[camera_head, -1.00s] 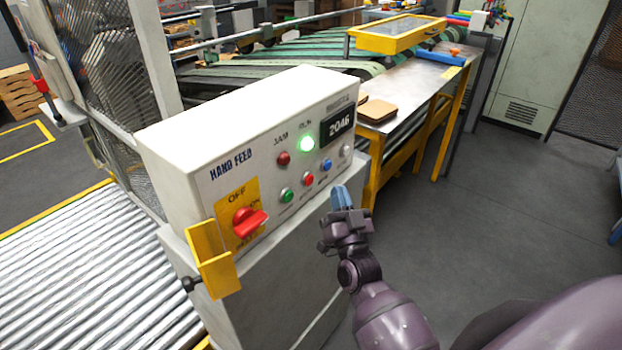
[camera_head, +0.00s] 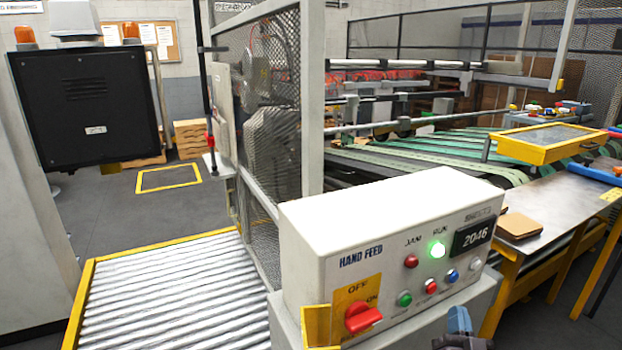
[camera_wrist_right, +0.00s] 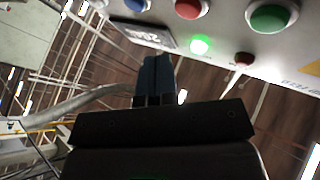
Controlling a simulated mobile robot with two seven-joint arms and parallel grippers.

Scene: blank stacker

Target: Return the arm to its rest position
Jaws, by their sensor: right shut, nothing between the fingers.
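My right gripper (camera_head: 459,322) shows at the bottom edge of the head view, in front of the lower right of the HAND FEED control box (camera_head: 400,205). In the right wrist view its blue fingers (camera_wrist_right: 154,76) are together with nothing between them. They point up, and the box's buttons and display (camera_wrist_right: 148,37) lie beyond them at the top. I see no contact with the box. The rest of the right arm is below the head view. My left gripper is in neither view.
The red rotary switch (camera_head: 362,317) and yellow bracket (camera_head: 318,328) stick out from the box front. The RUN light (camera_head: 437,250) glows green. A roller conveyor (camera_head: 180,295) lies left. A steel table with brown pads (camera_head: 520,226) stands right. A mesh guard (camera_head: 265,110) rises behind.

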